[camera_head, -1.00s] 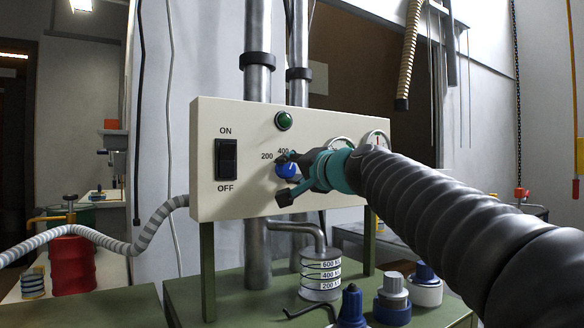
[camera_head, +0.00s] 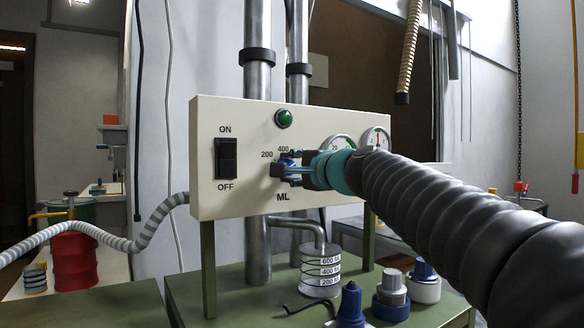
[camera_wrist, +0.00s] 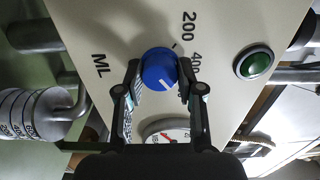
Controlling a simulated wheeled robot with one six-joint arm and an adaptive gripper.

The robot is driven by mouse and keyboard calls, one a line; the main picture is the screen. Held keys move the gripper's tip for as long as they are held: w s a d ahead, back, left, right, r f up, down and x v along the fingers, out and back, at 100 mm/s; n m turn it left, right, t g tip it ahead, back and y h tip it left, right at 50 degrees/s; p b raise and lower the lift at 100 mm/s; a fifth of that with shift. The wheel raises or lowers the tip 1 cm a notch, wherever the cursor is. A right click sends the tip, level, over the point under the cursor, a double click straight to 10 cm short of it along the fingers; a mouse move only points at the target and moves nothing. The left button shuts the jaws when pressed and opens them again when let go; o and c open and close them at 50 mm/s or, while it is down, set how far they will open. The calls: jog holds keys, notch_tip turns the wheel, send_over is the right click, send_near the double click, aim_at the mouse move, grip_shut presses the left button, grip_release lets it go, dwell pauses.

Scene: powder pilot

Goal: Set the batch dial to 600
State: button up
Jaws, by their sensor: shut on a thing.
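The blue batch dial (camera_head: 288,162) is on the cream panel, mostly hidden by my gripper (camera_head: 280,164) in the head view. In the wrist view the dial (camera_wrist: 158,66) sits between the two fingers of my gripper (camera_wrist: 157,75), which is shut on its sides. The dial's white line points down and to the right there, past the 400 label (camera_wrist: 196,66) and away from the 200 label (camera_wrist: 190,27). The 600 mark on the panel is hidden behind the gripper. The ML label (camera_head: 283,197) shows below the dial.
The panel (camera_head: 250,120) also carries a black ON/OFF switch (camera_head: 227,158), a green lamp (camera_head: 284,118) and two gauges, partly behind my arm. Below stand a graduated vessel (camera_head: 320,272) under a bent pipe and blue-capped items (camera_head: 351,304) on the green table.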

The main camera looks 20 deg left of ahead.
dwell(0.3)
jog(key=o, duration=1.2)
jog(key=shift+a, duration=0.1)
jog(key=shift+c, duration=0.2)
jog(key=v, duration=1.2)
